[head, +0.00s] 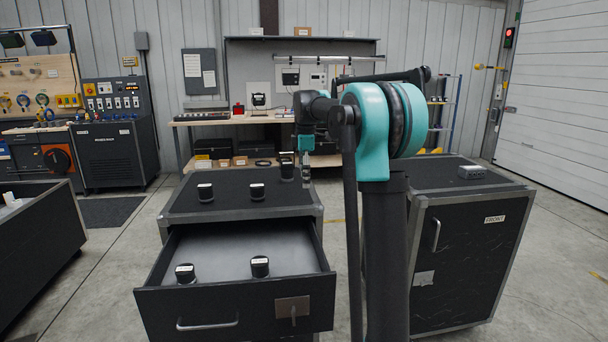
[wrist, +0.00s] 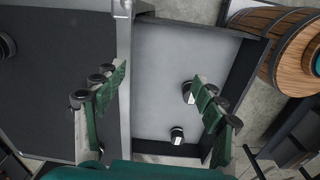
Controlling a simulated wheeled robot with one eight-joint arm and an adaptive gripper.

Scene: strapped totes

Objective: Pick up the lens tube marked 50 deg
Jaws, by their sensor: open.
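Several short black lens tubes with white-labelled tops are in view, and the label text is too small to read. In the head view, two stand in the open drawer, one at left (head: 185,273) and one near the middle (head: 260,266). Others stand on the cabinet top at left (head: 205,192), centre (head: 257,191) and back right (head: 287,171). My gripper (head: 306,172) hangs over the right side of the cabinet top. In the wrist view my gripper (wrist: 160,85) is open and empty; one drawer tube (wrist: 177,135) shows between the fingers, another (wrist: 188,92) beside the right finger.
The drawer (head: 235,310) is pulled out of the dark cabinet (head: 180,210). A second dark cabinet (head: 470,250) with a small grey box (head: 472,172) stands at right. A dark open bin (head: 40,240) is at left. A wooden barrel (wrist: 280,45) shows in the wrist view.

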